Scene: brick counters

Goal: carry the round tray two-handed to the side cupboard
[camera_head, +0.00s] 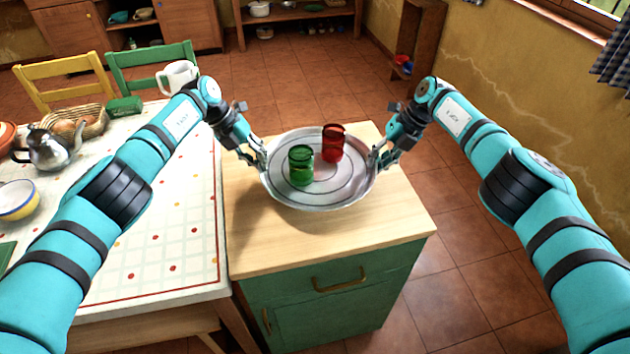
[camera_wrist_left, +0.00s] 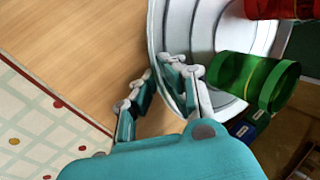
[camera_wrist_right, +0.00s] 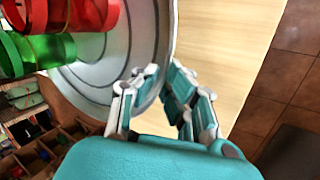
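The round tray (camera_head: 314,198) is a grey metal disc with a raised rim, roughly level over the wooden top of the green side cupboard (camera_head: 330,255). I cannot tell whether it touches the top. A green can-like cup (camera_head: 301,166) and a red one (camera_head: 333,144) stand upright on it. My left gripper (camera_head: 261,160) has its fingers on either side of the tray's left rim, also seen in the left wrist view (camera_wrist_left: 160,82). My right gripper (camera_head: 376,160) pinches the right rim, also seen in the right wrist view (camera_wrist_right: 161,82).
A table with a spotted cloth (camera_head: 170,235) adjoins the cupboard on the left. It bears a white jug (camera_head: 178,76), a basket (camera_head: 80,125), a kettle (camera_head: 50,148) and a bowl (camera_head: 18,200). Chairs stand behind it. The cupboard top is bare in front of the tray; tiled floor (camera_head: 465,230) lies right.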

